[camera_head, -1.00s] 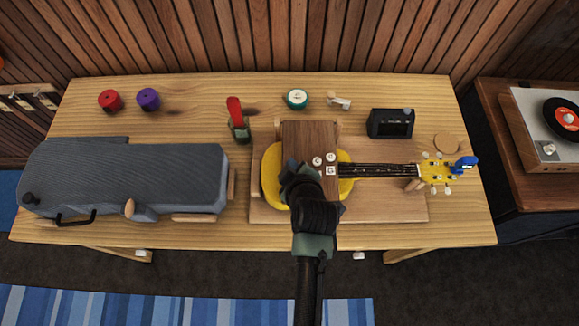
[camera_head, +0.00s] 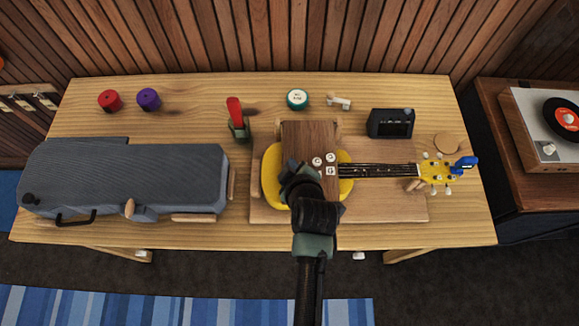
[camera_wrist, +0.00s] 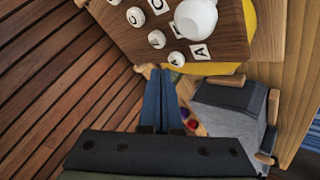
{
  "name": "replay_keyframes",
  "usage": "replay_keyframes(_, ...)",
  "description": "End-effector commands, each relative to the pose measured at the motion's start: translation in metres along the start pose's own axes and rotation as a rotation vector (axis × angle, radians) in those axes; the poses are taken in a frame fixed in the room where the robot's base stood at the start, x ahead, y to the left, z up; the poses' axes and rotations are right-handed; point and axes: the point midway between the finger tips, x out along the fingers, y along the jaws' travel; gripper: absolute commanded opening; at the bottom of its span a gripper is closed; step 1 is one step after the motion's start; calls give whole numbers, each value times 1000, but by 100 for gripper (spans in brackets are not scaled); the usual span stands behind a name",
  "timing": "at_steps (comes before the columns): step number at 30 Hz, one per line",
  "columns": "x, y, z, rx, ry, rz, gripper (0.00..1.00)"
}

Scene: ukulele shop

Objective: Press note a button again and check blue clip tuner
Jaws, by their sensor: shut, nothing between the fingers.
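The yellow ukulele (camera_head: 436,172) lies on its wooden stand with its headstock to the right. The blue clip tuner (camera_head: 465,162) is on the headstock's far right end; its display cannot be read. A brown wooden box (camera_head: 310,135) with white buttons covers part of the ukulele body. In the wrist view, a small white button (camera_wrist: 176,59) is beside the card marked A (camera_wrist: 201,52). My gripper (camera_wrist: 161,72) is shut and empty, its fingertips appearing close to that button; contact cannot be told. My arm hides the box's near left part in the head view.
A grey case (camera_head: 130,175) lies on the left of the table. Red (camera_head: 110,100) and purple (camera_head: 148,99) spools, a red-handled tool (camera_head: 236,112), a teal round item (camera_head: 297,99) and a black device (camera_head: 390,123) stand along the back.

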Motion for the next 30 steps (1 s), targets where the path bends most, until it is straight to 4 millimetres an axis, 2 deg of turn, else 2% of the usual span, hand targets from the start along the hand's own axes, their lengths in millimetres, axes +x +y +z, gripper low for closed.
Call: replay_keyframes(30,6,-4,4,0,0,0,0)
